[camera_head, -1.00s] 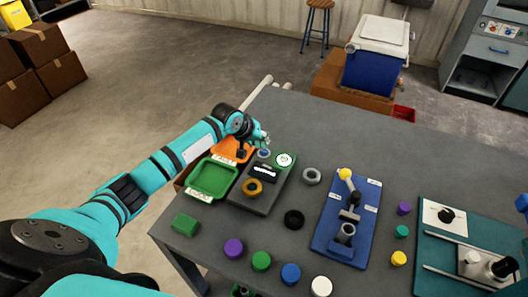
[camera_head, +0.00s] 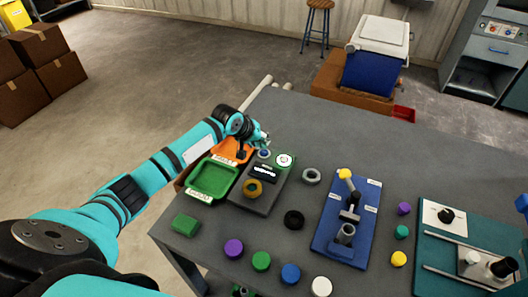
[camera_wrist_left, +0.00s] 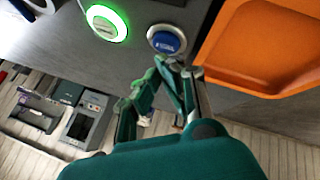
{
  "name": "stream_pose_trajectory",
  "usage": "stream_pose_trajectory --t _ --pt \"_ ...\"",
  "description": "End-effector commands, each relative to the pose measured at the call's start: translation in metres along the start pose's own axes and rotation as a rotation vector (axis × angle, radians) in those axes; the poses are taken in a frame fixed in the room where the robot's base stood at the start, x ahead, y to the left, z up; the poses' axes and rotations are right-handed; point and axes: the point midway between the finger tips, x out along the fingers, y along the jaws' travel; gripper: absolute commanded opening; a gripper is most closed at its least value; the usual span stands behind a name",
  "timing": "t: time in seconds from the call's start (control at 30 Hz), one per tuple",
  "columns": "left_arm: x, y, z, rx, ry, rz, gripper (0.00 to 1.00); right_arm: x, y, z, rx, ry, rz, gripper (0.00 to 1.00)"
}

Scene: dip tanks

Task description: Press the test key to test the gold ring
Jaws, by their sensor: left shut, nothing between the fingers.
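The gold ring (camera_head: 253,188) lies on the near part of a dark grey tester (camera_head: 269,195) on the table. The tester has a small display (camera_head: 264,171) with light marks too small to read. The blue round test key (camera_head: 264,154) is at its far end; it also shows in the left wrist view (camera_wrist_left: 167,39). Beside it is a round lamp (camera_head: 285,160), its rim glowing green in the left wrist view (camera_wrist_left: 106,22). My left gripper (camera_head: 264,143) is shut and empty, its tips (camera_wrist_left: 168,64) right by the key's edge. I cannot tell whether they touch it.
A green tray (camera_head: 192,194) and an orange tray (camera_wrist_left: 246,83) stand left of the tester. A grey ring (camera_head: 311,176) and a black ring (camera_head: 294,220) lie to its right. A blue fixture board (camera_head: 327,238) lies beyond. Several coloured pucks lie along the front.

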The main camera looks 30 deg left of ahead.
Motion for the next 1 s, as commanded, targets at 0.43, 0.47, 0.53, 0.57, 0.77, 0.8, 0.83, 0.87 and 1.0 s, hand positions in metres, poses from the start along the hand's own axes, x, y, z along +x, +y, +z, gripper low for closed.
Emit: stream_pose_trajectory --t 0.43,0.47,0.53,0.57,0.77,0.8,0.83,0.87,1.0 --pt "0.0046 -0.0027 0.0027 -0.001 0.000 0.000 0.00 -0.0014 0.0004 0.0005 0.001 -0.001 0.000 0.40" --pt "0.0047 -0.0027 0.0027 -0.001 0.000 0.000 0.00 -0.0014 0.0004 0.0005 0.001 -0.001 0.001 0.40" --pt "0.0049 -0.0028 0.0029 -0.001 0.000 0.000 0.00 -0.0013 0.0005 0.0005 0.001 -0.001 0.001 0.40" --pt "0.0051 -0.0029 0.0030 -0.001 0.000 0.000 0.00 -0.0013 0.0005 0.0005 0.001 -0.001 0.001 0.40" --pt "0.0069 -0.0039 0.0039 -0.001 0.000 0.000 0.00 -0.0009 0.0007 0.0005 0.001 0.000 0.001 0.40" --pt "0.0073 -0.0041 0.0041 -0.001 0.000 0.000 0.00 -0.0008 0.0008 0.0005 0.001 0.000 0.001 0.40" --pt "0.0076 -0.0043 0.0043 -0.001 0.000 0.000 0.00 -0.0008 0.0009 0.0005 0.001 0.000 0.001 0.40" --pt "0.0078 -0.0044 0.0044 -0.001 0.000 0.000 0.00 -0.0007 0.0010 0.0005 0.001 0.000 0.001 0.40" --pt "0.0092 -0.0051 0.0052 -0.001 0.000 0.000 0.00 -0.0005 0.0017 0.0006 0.001 0.000 0.002 0.40"
